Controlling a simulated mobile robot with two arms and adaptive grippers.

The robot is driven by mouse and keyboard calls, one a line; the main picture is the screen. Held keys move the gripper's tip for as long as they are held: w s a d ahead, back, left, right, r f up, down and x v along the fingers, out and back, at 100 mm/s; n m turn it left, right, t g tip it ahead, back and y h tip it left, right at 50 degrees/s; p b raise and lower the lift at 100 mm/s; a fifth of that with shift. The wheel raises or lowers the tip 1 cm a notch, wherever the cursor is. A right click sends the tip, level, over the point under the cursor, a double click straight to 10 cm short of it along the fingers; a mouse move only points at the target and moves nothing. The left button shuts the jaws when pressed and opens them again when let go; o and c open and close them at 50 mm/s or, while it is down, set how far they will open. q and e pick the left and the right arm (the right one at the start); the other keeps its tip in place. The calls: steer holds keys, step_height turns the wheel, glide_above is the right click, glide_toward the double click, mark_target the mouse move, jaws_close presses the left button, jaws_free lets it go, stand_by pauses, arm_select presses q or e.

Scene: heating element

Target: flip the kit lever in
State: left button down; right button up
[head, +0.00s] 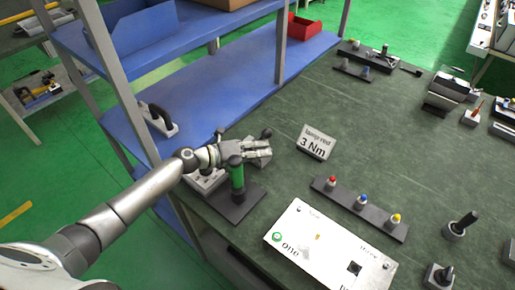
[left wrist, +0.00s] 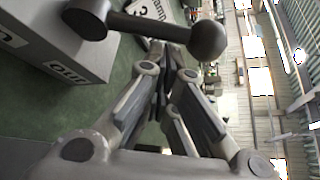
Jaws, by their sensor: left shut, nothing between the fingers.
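The dark lever (left wrist: 150,28) crosses the top of the left wrist view as a bar with a rounded knob at each end. It lies just in front of my left gripper; I cannot tell whether they touch. A grey box (left wrist: 72,52) with "OUT" lettering stands beside it. In the head view my left gripper (head: 262,152) is shut and empty, above the bench near the shelf. A dark knob (head: 267,132) shows just behind the fingers. The gripper and wrist hide part of the grey box (head: 207,181). My right gripper is not in view.
A green-handled tool (head: 237,180) stands upright on a dark plate close below the gripper. A "lamp red 3 Nm" sign (head: 316,143) stands to the right. A white panel (head: 322,250) and a strip with coloured buttons (head: 345,205) lie nearer. The blue shelf (head: 200,92) borders the bench's left.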

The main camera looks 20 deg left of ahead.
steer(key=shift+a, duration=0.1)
arm_select(q)
steer(key=shift+a+r+n+b, duration=0.15)
steer(key=shift+n+b, duration=0.15)
steer(key=shift+b, duration=0.15)
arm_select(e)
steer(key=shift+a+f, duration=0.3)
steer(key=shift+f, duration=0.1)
